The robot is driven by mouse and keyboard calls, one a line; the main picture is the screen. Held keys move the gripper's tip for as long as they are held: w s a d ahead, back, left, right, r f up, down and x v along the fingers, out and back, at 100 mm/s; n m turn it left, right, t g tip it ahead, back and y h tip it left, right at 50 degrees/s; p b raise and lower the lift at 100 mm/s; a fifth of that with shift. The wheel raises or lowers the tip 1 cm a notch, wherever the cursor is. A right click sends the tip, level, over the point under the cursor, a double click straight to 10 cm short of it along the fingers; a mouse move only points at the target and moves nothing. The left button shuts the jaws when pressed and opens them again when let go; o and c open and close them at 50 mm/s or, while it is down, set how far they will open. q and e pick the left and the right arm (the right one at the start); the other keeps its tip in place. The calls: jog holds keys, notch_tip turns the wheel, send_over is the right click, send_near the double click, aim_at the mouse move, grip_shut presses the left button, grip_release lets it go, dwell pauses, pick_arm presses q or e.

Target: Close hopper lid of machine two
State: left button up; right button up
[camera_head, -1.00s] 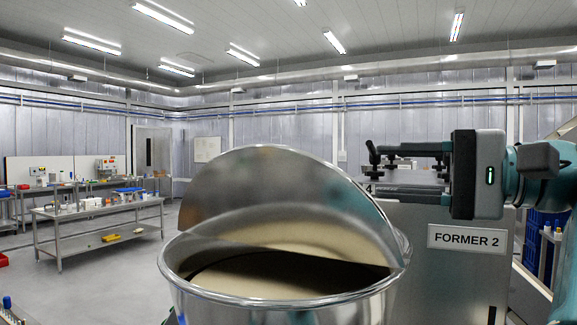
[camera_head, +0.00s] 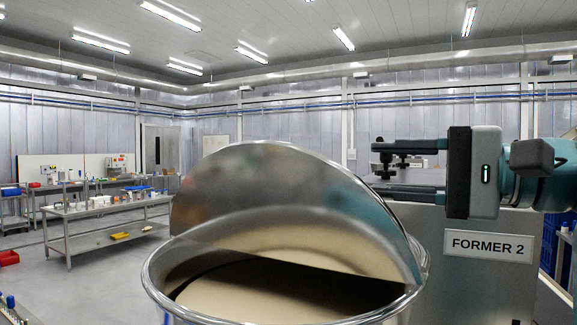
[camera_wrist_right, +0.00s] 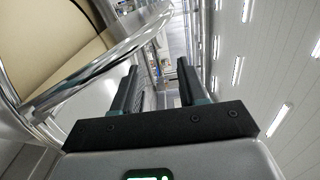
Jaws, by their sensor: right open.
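The hopper (camera_head: 160,285) of the machine labelled FORMER 2 (camera_head: 490,245) is a round shiny steel bowl with pale contents inside. Its steel lid (camera_head: 255,190) stands raised and tilted over the opening. My right gripper (camera_head: 380,165) is open and empty, to the right of the lid's upper edge, with its fingers pointing left. In the right wrist view the open fingers (camera_wrist_right: 155,90) show with nothing between them, and the hopper's rim (camera_wrist_right: 95,65) and pale inside lie at the upper left. My left gripper is not in view.
The grey machine body (camera_head: 425,285) stands below my right gripper.

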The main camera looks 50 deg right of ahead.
aim_at(291, 166)
jog(key=p+x, duration=0.7)
jog(key=x, duration=0.6)
jog(key=shift+d, duration=0.15)
jog(key=shift+w+a+f+p, duration=0.1)
jog(key=shift+w+a+p, duration=0.2)
jog(key=shift+w, duration=0.35)
jog(key=shift+s+d, duration=0.1)
jog(key=shift+d, duration=0.05)
grip_shut()
